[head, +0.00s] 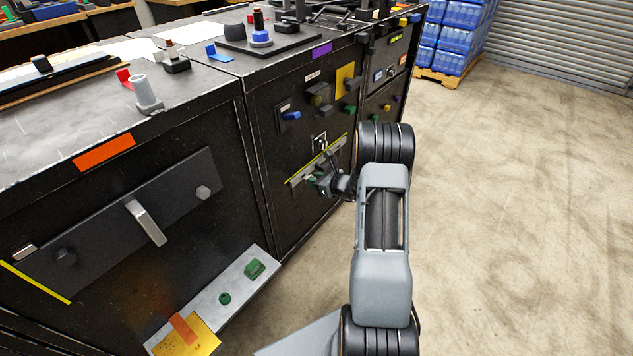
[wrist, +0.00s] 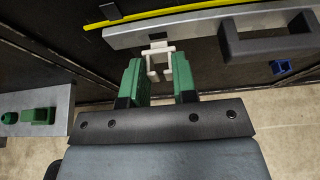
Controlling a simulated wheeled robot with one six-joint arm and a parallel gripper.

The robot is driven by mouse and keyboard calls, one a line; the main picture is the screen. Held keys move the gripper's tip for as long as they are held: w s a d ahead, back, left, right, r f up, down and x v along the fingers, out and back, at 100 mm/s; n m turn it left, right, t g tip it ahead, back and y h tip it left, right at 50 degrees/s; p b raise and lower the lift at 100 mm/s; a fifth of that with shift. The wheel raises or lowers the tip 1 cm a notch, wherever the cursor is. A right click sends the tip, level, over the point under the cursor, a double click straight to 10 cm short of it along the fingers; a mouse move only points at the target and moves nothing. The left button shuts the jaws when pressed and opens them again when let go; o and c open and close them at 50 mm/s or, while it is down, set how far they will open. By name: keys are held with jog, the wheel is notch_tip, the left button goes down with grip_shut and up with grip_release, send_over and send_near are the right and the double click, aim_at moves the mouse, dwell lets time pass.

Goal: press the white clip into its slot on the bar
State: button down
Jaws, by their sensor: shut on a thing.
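The white clip (wrist: 158,54), a small open frame with prongs, sits between the green fingers of my gripper (wrist: 158,82) in the wrist view. My gripper is shut on it. The prongs point toward the grey bar (wrist: 190,27), at its near edge. I cannot tell whether clip and bar touch, and the slot is not clearly visible. In the head view my gripper (head: 322,183) is at the bar (head: 301,178) on the black cabinet front. The clip is too small to make out there.
A dark handle-shaped block (wrist: 232,46) sits on the bar right of the clip. A blue clip (wrist: 282,67) is farther right. A yellow strip (wrist: 150,14) runs behind the bar. A grey ledge with green parts (wrist: 38,116) is at left. Open floor lies right of the cabinets.

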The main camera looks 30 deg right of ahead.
jog(key=shift+w+a, duration=0.25)
jog(key=shift+w, duration=0.3)
jog(key=shift+w+a+b, duration=0.2)
jog(key=shift+w+b, duration=0.15)
jog(key=shift+w, duration=0.1)
jog(key=c, duration=0.8)
grip_release()
jog(key=shift+s+f+p+v, duration=0.1)
jog(key=shift+f+p+v, duration=0.3)
jog(key=shift+v, duration=2.55)
jog(key=shift+s+f+p+v, duration=0.1)
jog(key=shift+p+v, duration=0.6)
jog(key=shift+v, duration=2.2)
jog(key=shift+s+f+p+v, duration=0.1)
jog(key=shift+f+p+v, duration=0.3)
jog(key=shift+v, duration=2.55)
jog(key=shift+d+r, duration=0.1)
jog(key=shift+d, duration=0.05)
